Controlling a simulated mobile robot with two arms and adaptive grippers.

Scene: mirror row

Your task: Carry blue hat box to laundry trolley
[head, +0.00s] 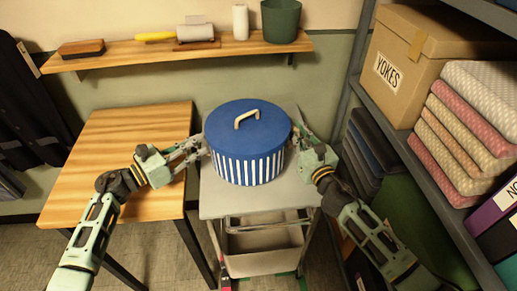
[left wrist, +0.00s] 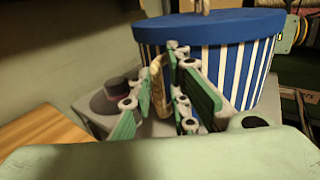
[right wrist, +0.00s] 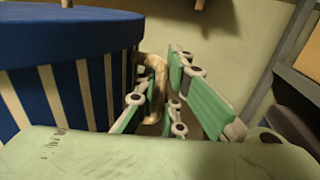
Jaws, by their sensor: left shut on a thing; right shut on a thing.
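The blue hat box (head: 248,160) has a blue lid, blue and white striped sides and a tan top handle. It is upright over the grey top of the laundry trolley (head: 222,207); I cannot tell whether it touches it. My left gripper (head: 201,149) is shut on the box's left side handle, a tan loop (left wrist: 157,85) between its fingers. My right gripper (head: 297,134) is shut on the opposite side handle (right wrist: 152,85). The box's underside is hidden. A dark grey hat (left wrist: 113,99) sits on the grey surface behind the box in the left wrist view.
A wooden table (head: 125,150) stands left of the trolley. A metal shelf unit (head: 405,160) with a carton (head: 425,50) and folded textiles (head: 465,115) stands close on the right. A wall shelf (head: 180,54) with several items is behind.

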